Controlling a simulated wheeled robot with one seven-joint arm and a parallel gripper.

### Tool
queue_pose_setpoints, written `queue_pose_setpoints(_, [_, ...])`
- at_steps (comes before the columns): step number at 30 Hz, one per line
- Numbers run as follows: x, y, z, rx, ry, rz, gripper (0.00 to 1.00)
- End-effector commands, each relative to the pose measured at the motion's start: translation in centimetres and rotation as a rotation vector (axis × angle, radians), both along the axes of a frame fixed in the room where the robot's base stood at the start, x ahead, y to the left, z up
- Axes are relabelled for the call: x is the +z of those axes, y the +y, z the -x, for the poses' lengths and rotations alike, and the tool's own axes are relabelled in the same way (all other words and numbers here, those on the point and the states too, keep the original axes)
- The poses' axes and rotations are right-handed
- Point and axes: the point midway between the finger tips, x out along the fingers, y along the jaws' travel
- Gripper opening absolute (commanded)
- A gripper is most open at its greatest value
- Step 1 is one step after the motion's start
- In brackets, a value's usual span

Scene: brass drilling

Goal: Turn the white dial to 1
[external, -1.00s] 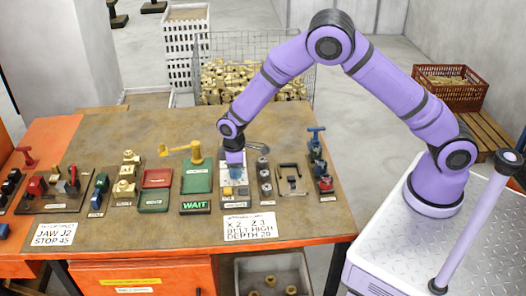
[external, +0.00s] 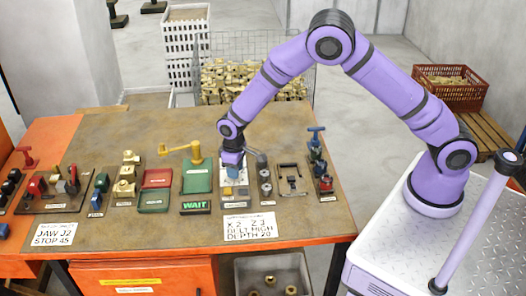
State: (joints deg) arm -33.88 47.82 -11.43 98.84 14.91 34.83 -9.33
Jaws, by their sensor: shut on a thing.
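My gripper (external: 233,162) points down over a small pale panel (external: 228,190) at the right of the bench's middle. It is shut on a small part at the panel's upper end, where the white dial appears to be. The fingers cover most of that part, so its face, pointer and number cannot be read. A grey lever-like part (external: 259,160) stands just right of my gripper.
A column of grey knobs (external: 266,187) is close at right, then a black bracket (external: 291,179) and a blue-handled tool (external: 317,141). At left are a green block (external: 197,178) with a yellow crank (external: 180,149) and a WAIT sign (external: 195,206). A card (external: 249,226) lies in front.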

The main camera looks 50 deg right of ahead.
Motion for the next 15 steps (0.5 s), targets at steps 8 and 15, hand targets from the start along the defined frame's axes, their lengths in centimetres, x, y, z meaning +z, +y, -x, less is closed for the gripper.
queue_pose_setpoints(8, [0.04,0.08,-0.01,-0.114,-0.001,0.0,0.1])
queue_pose_setpoints(15, [0.05,0.09,-0.01,-0.143,-0.001,0.0,0.1])
